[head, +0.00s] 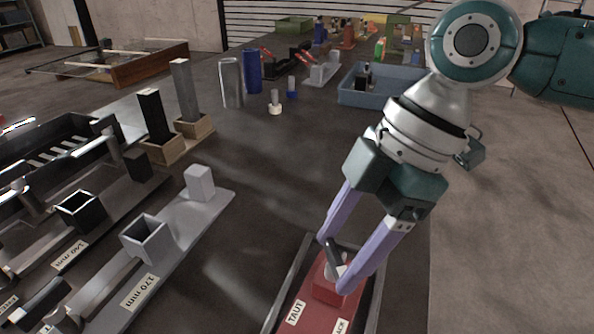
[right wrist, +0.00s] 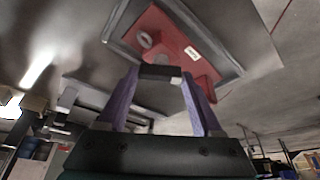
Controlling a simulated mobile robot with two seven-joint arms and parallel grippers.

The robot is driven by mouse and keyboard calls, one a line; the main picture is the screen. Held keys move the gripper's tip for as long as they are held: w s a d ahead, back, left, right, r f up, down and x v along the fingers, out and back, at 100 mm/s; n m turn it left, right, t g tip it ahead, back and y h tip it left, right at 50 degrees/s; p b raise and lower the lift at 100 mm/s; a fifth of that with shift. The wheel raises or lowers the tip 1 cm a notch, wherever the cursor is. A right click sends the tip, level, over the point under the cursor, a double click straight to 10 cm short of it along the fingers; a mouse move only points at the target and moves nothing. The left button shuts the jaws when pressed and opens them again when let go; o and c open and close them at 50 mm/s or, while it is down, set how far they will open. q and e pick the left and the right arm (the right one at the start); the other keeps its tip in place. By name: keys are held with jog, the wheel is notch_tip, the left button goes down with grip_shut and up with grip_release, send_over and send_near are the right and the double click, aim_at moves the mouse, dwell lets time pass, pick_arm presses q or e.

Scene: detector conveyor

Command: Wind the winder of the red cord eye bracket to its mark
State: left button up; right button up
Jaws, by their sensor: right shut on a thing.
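The red cord eye bracket (head: 322,292) sits at the front of the table, in a grey-edged tray. Its face has a white "TAUT" label and a second label that reads "ACK" where it shows. The winder, a dark handle (head: 333,254) by a pale round hub, stands on the bracket. My right gripper (head: 335,264) reaches down from the upper right, its purple fingers shut on the winder handle. In the right wrist view the dark handle (right wrist: 160,72) spans between the fingertips, with the red bracket (right wrist: 172,38) beyond. The winder's mark cannot be made out. My left gripper is out of view.
Grey and dark fixtures, one labelled "170 mm" (head: 140,292), stand to the left of the bracket. A blue tray (head: 372,93), a metal cylinder (head: 231,82) and a blue cylinder (head: 253,72) stand farther back. The table between them is mostly clear.

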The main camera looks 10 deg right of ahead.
jog(key=shift+c, duration=1.2)
jog(key=shift+s+r+m+p, duration=0.15)
jog(key=shift+m+p, duration=0.25)
jog(key=shift+p, duration=0.4)
jog(key=m+t+p, duration=0.2)
jog(key=m+p, duration=0.2)
jog(key=p, duration=0.2)
jog(key=shift+r, duration=0.15)
jog(key=shift+s+m+t+h+p, duration=0.1)
jog(key=shift+m+t+h+p, duration=0.25)
jog(key=shift+m+p, duration=0.9)
jog(key=shift+a+f+m+p, duration=0.1)
jog(key=shift+f+m+p, duration=0.15)
jog(key=shift+p, duration=0.05)
jog(key=o, duration=1.4)
jog(key=shift+c, duration=0.2)
